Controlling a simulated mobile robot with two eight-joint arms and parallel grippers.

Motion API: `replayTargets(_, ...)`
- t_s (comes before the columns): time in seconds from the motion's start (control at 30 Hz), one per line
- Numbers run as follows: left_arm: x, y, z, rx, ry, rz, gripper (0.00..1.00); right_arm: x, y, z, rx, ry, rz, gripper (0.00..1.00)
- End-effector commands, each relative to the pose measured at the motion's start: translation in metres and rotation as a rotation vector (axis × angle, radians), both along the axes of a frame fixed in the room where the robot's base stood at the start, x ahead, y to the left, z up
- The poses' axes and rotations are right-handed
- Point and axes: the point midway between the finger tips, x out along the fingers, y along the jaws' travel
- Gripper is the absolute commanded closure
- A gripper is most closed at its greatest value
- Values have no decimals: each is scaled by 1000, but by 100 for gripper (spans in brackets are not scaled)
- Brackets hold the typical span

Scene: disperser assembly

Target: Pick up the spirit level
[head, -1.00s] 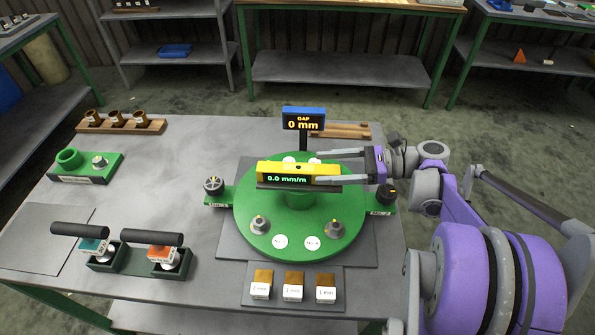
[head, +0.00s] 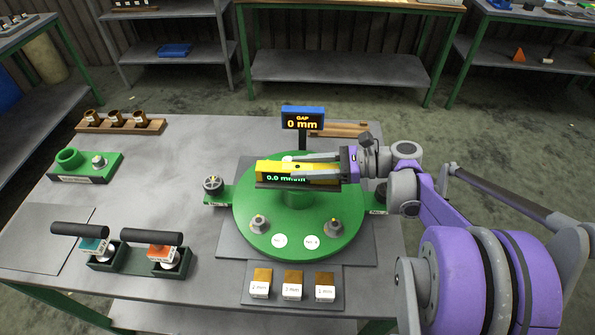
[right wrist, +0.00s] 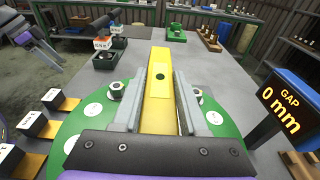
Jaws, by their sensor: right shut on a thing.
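The yellow spirit level (head: 270,168) is above the middle of the round green disperser plate (head: 262,220). Its dark display is partly covered by a finger. My right gripper (head: 298,166) comes in from the right and is shut on the level. In the right wrist view the level (right wrist: 158,82) lies lengthwise between the two grey fingers of the gripper (right wrist: 157,105). I cannot tell whether the level still touches its support.
A gap display (head: 303,120) reading 0 mm stands behind the plate. Labelled gauge blocks (head: 292,290) lie in front. Two black-handled tools (head: 150,240) stand at the left, with a green fixture (head: 85,167) behind them. The table's left middle is clear.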

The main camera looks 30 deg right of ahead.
Motion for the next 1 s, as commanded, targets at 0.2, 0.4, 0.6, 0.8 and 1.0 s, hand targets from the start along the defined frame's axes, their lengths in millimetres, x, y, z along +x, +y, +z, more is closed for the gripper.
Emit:
replayTargets(0.2, 0, 0, 0, 0, 0, 0, 8, 0, 0, 0, 0, 0, 0, 100)
replayTargets(0.4, 0, 0, 0, 0, 0, 0, 8, 0, 0, 1, 1, -1, 0, 100)
replayTargets(0.6, 0, 0, 1, 0, 0, 0, 8, 0, 0, 4, 1, -1, 0, 100)
replayTargets(0.8, 1, 0, 6, 0, -2, 0, 8, 0, 0, 36, 0, -1, -1, 100)
replayTargets(1.0, 2, 0, 12, 0, -4, 0, 8, 0, 0, 76, 0, -1, -1, 100)
